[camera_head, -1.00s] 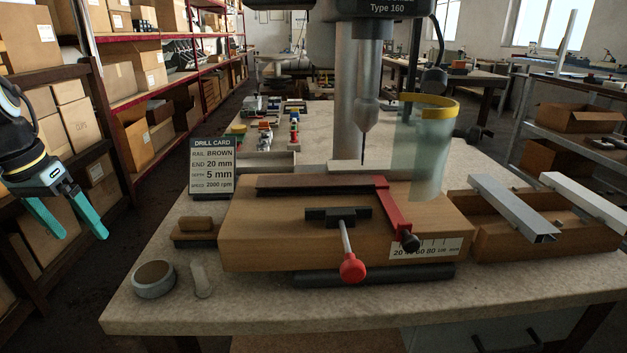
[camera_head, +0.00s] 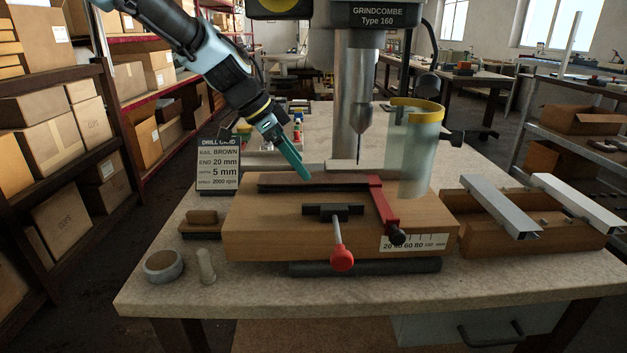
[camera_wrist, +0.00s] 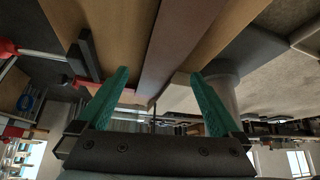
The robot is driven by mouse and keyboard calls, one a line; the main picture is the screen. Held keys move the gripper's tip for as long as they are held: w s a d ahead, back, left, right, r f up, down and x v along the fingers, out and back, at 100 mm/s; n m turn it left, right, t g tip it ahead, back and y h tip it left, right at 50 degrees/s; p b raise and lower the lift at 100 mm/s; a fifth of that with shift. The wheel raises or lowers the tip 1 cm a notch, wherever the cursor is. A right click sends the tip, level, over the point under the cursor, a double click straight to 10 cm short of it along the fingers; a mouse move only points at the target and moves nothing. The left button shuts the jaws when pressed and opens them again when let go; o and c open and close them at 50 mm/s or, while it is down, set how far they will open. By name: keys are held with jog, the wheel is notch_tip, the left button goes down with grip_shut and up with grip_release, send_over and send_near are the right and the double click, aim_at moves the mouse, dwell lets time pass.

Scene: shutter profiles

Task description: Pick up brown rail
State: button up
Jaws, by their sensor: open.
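The brown rail (camera_head: 275,183) lies along the back of the wooden drilling block (camera_head: 275,232), its right end at the red stop arm (camera_head: 383,205). My gripper (camera_head: 303,172) is over the block's rear left, with its teal fingertips close to the rail in the head view. In the wrist view my gripper (camera_wrist: 158,74) is open, and the brown rail (camera_wrist: 172,40) runs between the two fingers. I cannot tell whether a finger touches the rail. The drill card (camera_head: 218,165) on the left names the brown rail, end 20 mm, depth 5 mm.
The drill press chuck (camera_head: 359,120) and a yellow-rimmed clear guard (camera_head: 417,150) stand behind the block. A red-knobbed clamp (camera_head: 342,258) is in front.

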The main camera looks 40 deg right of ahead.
aim_at(313, 178)
jog(key=p+x, duration=0.1)
jog(key=x, duration=0.2)
jog(key=shift+s+d+f+p, duration=0.15)
jog(key=shift+s+d+p, duration=0.15)
jog(key=shift+d, duration=0.1)
jog(key=shift+d+f, duration=0.15)
jog(key=shift+f, duration=0.3)
jog(key=c, duration=1.3)
jog(key=shift+c, duration=0.5)
jog(key=shift+w+r, duration=0.1)
